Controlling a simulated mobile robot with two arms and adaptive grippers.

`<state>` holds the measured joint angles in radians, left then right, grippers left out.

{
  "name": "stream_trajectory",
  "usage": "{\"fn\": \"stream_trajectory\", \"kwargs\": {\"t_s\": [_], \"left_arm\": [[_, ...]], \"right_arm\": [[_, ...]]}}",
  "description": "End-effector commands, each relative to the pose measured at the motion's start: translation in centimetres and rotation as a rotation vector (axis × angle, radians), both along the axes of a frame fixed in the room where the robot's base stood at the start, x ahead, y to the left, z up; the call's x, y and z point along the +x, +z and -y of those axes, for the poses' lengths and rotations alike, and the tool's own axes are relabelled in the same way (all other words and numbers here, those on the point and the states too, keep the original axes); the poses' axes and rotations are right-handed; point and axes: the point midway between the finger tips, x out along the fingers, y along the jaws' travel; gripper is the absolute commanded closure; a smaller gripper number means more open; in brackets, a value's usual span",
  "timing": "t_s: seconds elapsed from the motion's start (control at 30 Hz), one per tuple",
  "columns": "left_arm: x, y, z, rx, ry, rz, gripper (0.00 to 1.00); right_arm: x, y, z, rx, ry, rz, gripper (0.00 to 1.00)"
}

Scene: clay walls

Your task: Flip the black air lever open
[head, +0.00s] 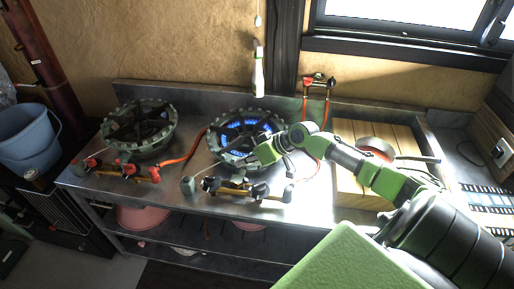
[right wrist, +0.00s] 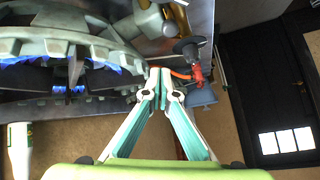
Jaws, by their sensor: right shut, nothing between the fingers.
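The lit burner (head: 227,148) shows blue flames in the head view, with a brass gas pipe (head: 236,191) in front of it. Black valve handles sit on this pipe, one at its left (head: 210,184) and one further right (head: 260,190); I cannot tell which is the air lever. My right gripper (head: 257,154) is shut and empty over the burner's front right rim. In the right wrist view its fingertips (right wrist: 164,72) are together beside the toothed rim (right wrist: 75,48). A black round-ended handle (right wrist: 187,46) is just beyond them, apart from them. My left gripper is out of view.
An unlit burner (head: 140,128) with red-handled valves (head: 128,169) stands on the left of the metal counter. Orange hose (head: 186,155) runs between the burners.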

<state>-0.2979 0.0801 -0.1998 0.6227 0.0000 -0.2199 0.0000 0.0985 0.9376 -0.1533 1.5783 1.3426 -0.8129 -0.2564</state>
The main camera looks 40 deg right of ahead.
Motion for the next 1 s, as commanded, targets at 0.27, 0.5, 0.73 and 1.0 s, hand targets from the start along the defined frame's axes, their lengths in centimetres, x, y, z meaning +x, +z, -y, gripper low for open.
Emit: {"fn": "stream_trajectory", "kwargs": {"t_s": [0.27, 0.5, 0.73, 1.0], "left_arm": [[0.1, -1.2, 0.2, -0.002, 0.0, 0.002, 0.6], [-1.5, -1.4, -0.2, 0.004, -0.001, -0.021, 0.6], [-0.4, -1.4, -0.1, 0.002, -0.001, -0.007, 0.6], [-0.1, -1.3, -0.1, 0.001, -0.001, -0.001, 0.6]], "right_arm": [[-3.7, 2.2, 1.9, -0.001, 0.004, -0.004, 1.0], [-5.1, 3.4, 2.7, 0.003, 0.001, -0.003, 1.0], [-5.3, 3.8, 2.9, 0.004, 0.002, -0.001, 1.0], [-7.4, 0.9, 0.5, -0.01, 0.041, -0.048, 1.0]]}}
